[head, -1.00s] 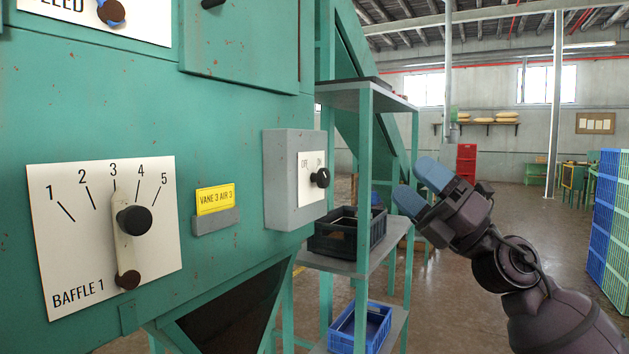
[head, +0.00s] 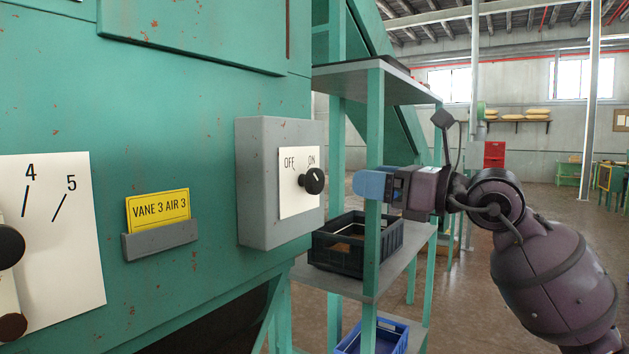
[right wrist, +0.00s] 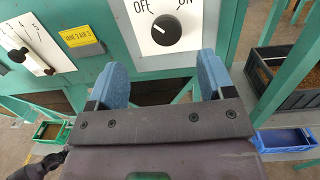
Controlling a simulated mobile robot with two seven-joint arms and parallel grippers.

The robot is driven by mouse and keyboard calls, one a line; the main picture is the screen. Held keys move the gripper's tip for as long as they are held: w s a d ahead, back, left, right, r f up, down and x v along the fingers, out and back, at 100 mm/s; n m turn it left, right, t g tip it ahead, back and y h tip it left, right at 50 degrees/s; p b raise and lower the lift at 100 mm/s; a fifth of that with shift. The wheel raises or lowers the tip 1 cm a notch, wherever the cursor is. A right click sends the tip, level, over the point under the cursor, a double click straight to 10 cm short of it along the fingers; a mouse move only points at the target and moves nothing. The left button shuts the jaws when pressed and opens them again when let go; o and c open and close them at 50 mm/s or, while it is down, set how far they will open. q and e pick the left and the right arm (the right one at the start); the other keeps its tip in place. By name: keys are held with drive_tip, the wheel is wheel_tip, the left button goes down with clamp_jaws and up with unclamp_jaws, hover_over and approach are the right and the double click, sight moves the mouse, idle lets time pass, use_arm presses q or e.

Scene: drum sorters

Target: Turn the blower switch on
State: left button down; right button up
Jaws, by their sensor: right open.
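The blower switch is a black round knob (head: 312,181) on a white plate marked OFF and ON, on a grey box (head: 266,200) fixed to the green machine. In the right wrist view the knob (right wrist: 167,36) sits ahead of the fingers, with a pale mark on its upper left side, toward OFF. My right gripper (head: 368,185) points left at the knob, apart from it. Its two blue fingers (right wrist: 165,72) are spread and empty, one to each side below the knob. My left gripper is not in view.
A yellow VANE 3 AIR 3 label (head: 158,211) and the baffle plate (head: 60,245) are left of the switch box. A green post (head: 372,255) and a shelf with a black crate (head: 340,258) stand close to my right gripper. A blue crate (head: 385,338) is lower down.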

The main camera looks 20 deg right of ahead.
sight(319, 182)
drive_tip(key=shift+h, duration=0.5)
drive_tip(key=x, duration=0.3)
drive_tip(key=f+x, duration=0.1)
drive_tip(key=x, duration=0.5)
drive_tip(key=shift+w+f+b, duration=0.1)
drive_tip(key=shift+f+b, duration=0.05)
drive_tip(key=shift+b, duration=0.2)
drive_tip(key=shift+x, duration=0.8)
